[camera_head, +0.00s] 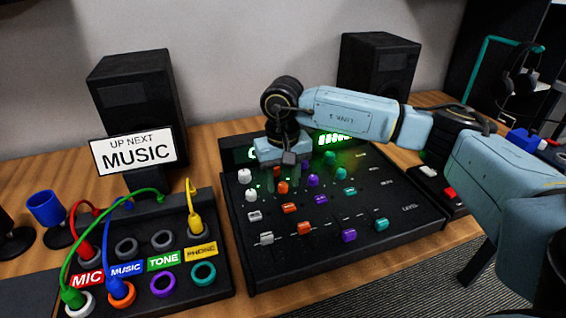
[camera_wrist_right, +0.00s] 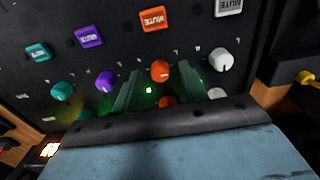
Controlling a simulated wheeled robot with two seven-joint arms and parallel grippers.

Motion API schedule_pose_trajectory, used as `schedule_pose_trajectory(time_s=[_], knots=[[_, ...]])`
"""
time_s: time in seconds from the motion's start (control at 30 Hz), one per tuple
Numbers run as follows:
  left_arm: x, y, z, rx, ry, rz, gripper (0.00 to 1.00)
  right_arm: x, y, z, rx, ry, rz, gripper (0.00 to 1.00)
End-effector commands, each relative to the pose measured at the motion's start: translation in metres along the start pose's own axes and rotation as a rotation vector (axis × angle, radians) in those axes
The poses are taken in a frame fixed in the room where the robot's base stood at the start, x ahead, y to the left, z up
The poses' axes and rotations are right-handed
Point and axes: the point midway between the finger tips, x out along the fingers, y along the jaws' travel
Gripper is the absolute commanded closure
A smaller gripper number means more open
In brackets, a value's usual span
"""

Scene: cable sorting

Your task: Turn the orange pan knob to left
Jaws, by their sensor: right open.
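The orange pan knob (camera_head: 282,187) is on the black mixer panel (camera_head: 228,225), in the column above the orange mute button (camera_head: 289,208). In the right wrist view the orange knob (camera_wrist_right: 160,69) appears between and slightly beyond my two fingertips. My right gripper (camera_head: 284,178) is open, pointing down over the panel, with one finger on each side of the knob. I cannot tell whether the fingers touch it. A second orange knob (camera_wrist_right: 167,101) is partly hidden behind the gripper body. My left gripper is not in view.
A white knob (camera_wrist_right: 221,60) and a purple knob (camera_wrist_right: 106,80) flank the orange one closely. A cable patch box (camera_head: 222,285) with plugged cables stands left of the mixer. A "MUSIC" sign (camera_head: 133,151) and black speakers (camera_head: 145,105) stand behind.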

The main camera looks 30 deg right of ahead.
Motion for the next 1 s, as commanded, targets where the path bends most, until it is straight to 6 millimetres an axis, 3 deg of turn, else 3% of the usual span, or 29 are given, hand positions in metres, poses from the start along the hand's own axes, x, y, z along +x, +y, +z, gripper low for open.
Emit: schedule_pose_trajectory(time_s=[0.4,0.6,1.0], knots=[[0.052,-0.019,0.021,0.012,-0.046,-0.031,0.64,-0.086,0.0,-0.001,-0.001,0.004,-0.001,0.57],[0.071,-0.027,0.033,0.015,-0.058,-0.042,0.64,-0.119,0.0,0.0,-0.001,0.003,-0.002,0.57],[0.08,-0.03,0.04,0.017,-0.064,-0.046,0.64,-0.131,0.0,0.0,0.0,0.002,0.0,0.57]])
